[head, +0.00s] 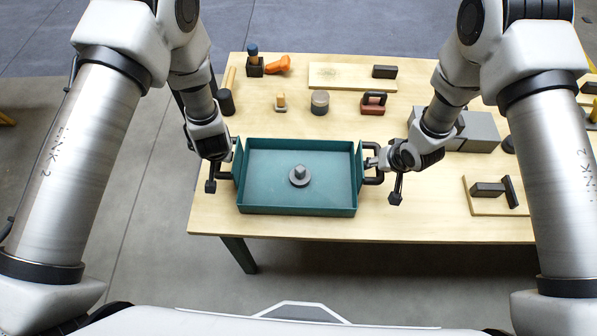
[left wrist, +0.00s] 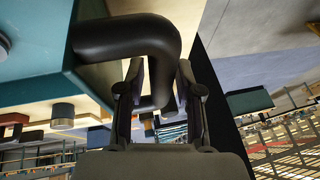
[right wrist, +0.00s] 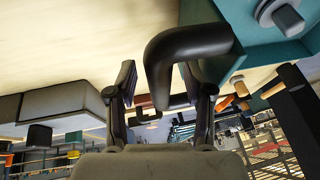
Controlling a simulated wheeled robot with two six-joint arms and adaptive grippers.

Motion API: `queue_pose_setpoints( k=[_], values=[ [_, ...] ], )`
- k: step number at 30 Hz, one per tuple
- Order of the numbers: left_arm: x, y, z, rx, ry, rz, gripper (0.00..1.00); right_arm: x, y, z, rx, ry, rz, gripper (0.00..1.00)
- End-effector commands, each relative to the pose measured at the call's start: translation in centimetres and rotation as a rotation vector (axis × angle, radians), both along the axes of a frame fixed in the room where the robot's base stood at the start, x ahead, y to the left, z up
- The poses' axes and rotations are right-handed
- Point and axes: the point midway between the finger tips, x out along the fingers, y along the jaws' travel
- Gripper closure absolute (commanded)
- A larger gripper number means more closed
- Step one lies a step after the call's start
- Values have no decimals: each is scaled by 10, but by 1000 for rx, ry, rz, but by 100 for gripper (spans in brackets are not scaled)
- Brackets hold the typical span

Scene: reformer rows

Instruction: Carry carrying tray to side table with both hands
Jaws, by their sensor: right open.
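The carrying tray (head: 300,205) is teal with raised ends and a black handle at each side. It lies flat near the front edge of the wooden table (head: 330,228). A grey round part with a knob (head: 300,176) stands inside it. My left gripper (head: 222,175) is at the left handle (left wrist: 125,35), which runs between its fingers; whether they press on it is unclear. My right gripper (head: 385,178) is open at the right handle (right wrist: 185,52), which lies between its spread fingers. I cannot make out which thing is the side table.
Behind the tray are a mallet (head: 227,100), a dark round can (head: 320,102) and a red-based block (head: 373,103). A grey box (head: 478,130) and a board with a dark tool (head: 495,207) are to the right. Floor is open on the left.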

Motion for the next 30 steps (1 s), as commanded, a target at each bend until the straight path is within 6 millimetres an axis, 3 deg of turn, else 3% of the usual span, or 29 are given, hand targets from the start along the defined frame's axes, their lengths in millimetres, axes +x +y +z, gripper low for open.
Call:
queue_pose_setpoints(
  k=[3, 6, 8, 20, 30],
  values=[
    [0, 0, 0, 0, 0, 0, 65, 0, 0, 0, 0, 0, 0, 48],
    [0, 0, 0, 0, 0, 0, 100, 0, 0, 0, 0, 0, 1, 84],
    [0, 0, 0, 0, 0, 0, 100, 0, 0, 0, 0, 0, 1, 100],
    [0, 0, 5, 0, -1, 0, 100, 0, 0, 5, 0, -1, 1, 100],
    [0, 0, 49, 0, -1, 0, 100, 0, 0, 49, 0, 0, 1, 100]
  ],
)
